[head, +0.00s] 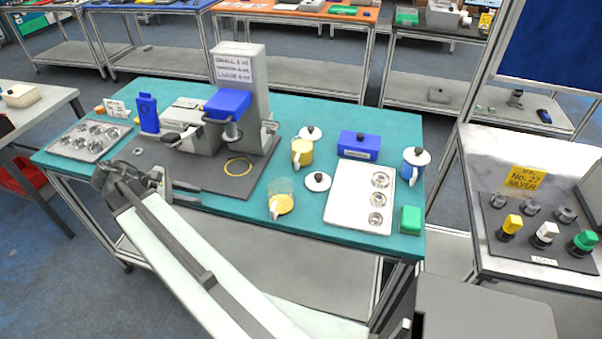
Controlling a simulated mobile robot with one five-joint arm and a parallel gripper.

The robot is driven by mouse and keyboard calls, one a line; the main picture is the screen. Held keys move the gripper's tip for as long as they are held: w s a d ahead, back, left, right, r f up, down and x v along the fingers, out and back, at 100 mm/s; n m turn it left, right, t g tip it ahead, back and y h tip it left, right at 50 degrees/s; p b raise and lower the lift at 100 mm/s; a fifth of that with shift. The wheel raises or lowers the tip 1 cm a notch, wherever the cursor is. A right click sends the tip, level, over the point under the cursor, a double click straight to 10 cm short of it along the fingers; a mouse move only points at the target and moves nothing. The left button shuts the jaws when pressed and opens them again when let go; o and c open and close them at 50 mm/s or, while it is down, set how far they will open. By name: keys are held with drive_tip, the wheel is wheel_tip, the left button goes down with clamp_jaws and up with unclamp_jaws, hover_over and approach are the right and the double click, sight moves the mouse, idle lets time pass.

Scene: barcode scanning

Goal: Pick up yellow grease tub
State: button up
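A yellow mug-like tub (302,153) with a pale handle stands on the teal bench (300,111), right of the press. A clear container (281,195) with yellow at its base is nearer the front edge. No readable label shows which is the grease tub. My arm reaches from the bottom of the view to the bench's front left. Its dark end, with my gripper (108,178), is well left of both yellow things and apart from them. The fingers are too small and overlapped to show whether they are open.
A grey press with a blue head (228,104) stands on a dark mat. Loose white lids (317,181), a blue box (359,145), a white plate with round cups (358,203), a blue lidded mug (413,165) and a green block (410,220) crowd the right side.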

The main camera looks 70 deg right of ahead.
drive_tip(key=s+d+g+b, duration=0.1)
drive_tip(key=s+d, duration=0.2)
drive_tip(key=s+d+r+n+g+b, duration=0.1)
drive_tip(key=s+d+g, duration=0.1)
drive_tip(key=s+d, duration=0.1)
drive_tip(key=s+d+r+g+h+b, duration=0.1)
drive_tip(key=s+d+g, duration=0.1)
drive_tip(key=d, duration=0.3)
drive_tip(key=shift+s+n, duration=0.3)
drive_tip(key=shift+s, duration=0.6)
drive_tip(key=shift+s+d+r, duration=0.1)
drive_tip(key=shift+s, duration=0.05)
approach(301, 155)
drive_tip(key=a+f, duration=0.1)
drive_tip(key=s+a+f, duration=0.1)
drive_tip(key=f, duration=0.1)
drive_tip(key=shift+a+f, duration=0.1)
drive_tip(key=b+x, duration=0.1)
drive_tip(key=x, duration=0.3)
drive_tip(key=shift+s+d+f+b, duration=0.2)
drive_tip(key=shift+s+d+b, duration=0.05)
drive_tip(key=shift+b, duration=0.15)
drive_tip(key=shift+s+d, duration=0.3)
drive_tip(key=shift+s, duration=0.1)
drive_tip(key=shift+c, duration=0.3)
clamp_jaws()
